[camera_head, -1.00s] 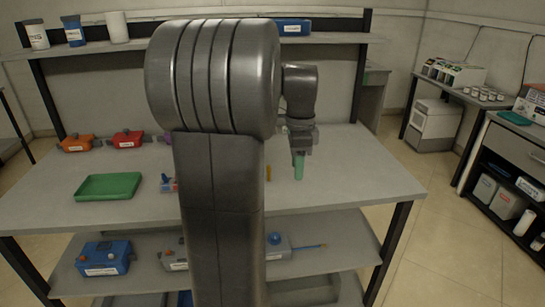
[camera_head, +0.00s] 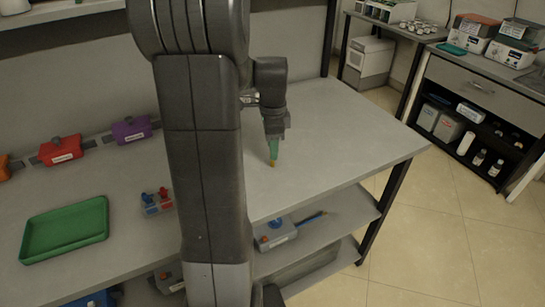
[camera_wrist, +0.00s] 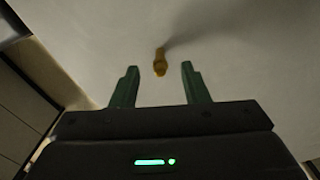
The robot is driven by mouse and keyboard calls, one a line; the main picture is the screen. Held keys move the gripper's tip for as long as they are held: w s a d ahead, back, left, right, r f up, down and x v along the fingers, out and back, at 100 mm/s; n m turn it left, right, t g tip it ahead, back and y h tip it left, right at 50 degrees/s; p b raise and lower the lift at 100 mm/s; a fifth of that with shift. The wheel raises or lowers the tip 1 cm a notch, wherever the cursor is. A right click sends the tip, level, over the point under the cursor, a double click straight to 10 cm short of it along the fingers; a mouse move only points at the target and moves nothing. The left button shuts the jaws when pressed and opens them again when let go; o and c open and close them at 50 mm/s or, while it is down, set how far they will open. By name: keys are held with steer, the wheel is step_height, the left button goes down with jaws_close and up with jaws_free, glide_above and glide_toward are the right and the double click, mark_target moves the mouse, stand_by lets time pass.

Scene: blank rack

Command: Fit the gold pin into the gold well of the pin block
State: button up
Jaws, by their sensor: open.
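The gold pin (camera_head: 273,163) is on the bench top just below my gripper (camera_head: 275,149) in the head view. In the wrist view the pin (camera_wrist: 160,62) lies between the lines of the two green fingers, a little beyond their tips. My gripper (camera_wrist: 160,82) is open, with clear gaps on both sides of the pin. A small block with red and blue pins (camera_head: 157,203) sits left of my arm in the head view, and my arm may hide part of it. I cannot make out a gold well.
A green tray (camera_head: 64,230) lies at the left. Red (camera_head: 60,151) and purple (camera_head: 131,130) labelled fixtures stand along the back. A grey box (camera_head: 275,234) is on the shelf below. The bench right of my gripper is clear up to its edge.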

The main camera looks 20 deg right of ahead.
step_height(320, 180, down, 2)
steer(key=shift+f, duration=0.1)
jaws_close()
stand_by(0.4)
